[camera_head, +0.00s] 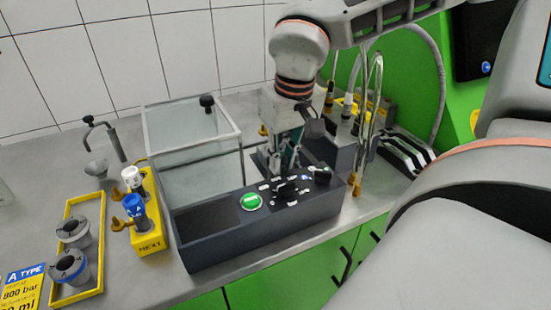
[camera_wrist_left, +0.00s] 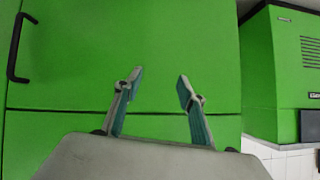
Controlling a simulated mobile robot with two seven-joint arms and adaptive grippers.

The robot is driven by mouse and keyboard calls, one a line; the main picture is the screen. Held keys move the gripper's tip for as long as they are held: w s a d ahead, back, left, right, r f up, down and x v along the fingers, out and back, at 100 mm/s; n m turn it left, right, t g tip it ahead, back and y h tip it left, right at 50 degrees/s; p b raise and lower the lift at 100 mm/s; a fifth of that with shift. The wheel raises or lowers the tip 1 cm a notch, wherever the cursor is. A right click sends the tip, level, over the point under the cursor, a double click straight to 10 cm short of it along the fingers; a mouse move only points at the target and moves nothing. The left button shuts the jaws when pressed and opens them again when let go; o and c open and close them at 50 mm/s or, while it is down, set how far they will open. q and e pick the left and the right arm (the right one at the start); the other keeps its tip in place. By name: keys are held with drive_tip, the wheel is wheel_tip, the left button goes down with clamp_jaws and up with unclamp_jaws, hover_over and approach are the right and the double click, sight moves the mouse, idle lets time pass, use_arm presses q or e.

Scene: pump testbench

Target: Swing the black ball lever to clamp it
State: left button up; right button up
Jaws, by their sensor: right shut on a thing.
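My right gripper (camera_head: 285,160) reaches down from above, just behind the dark control box (camera_head: 228,242). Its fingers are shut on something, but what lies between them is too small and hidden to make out. A black rounded knob (camera_head: 322,176) sits at the right end of the control box, to the right of the fingers. I cannot tell whether it is the ball of the lever; the lever's arm does not show clearly. My left gripper (camera_wrist_left: 160,88) shows only in the left wrist view, open and empty, before green cabinet fronts.
A clear tank (camera_head: 190,165) with a black knob (camera_head: 207,101) on its rim stands left of my right gripper. The box top has a green button (camera_head: 250,201). A yellow NEXT stand (camera_head: 150,240) and yellow tray (camera_head: 78,295) are at left; a metal tap (camera_head: 372,90) is right.

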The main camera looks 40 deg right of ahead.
use_arm(q)
drive_tip(key=shift+s+f, duration=0.15)
drive_tip(key=shift+s, duration=0.05)
drive_tip(key=shift+s, duration=0.15)
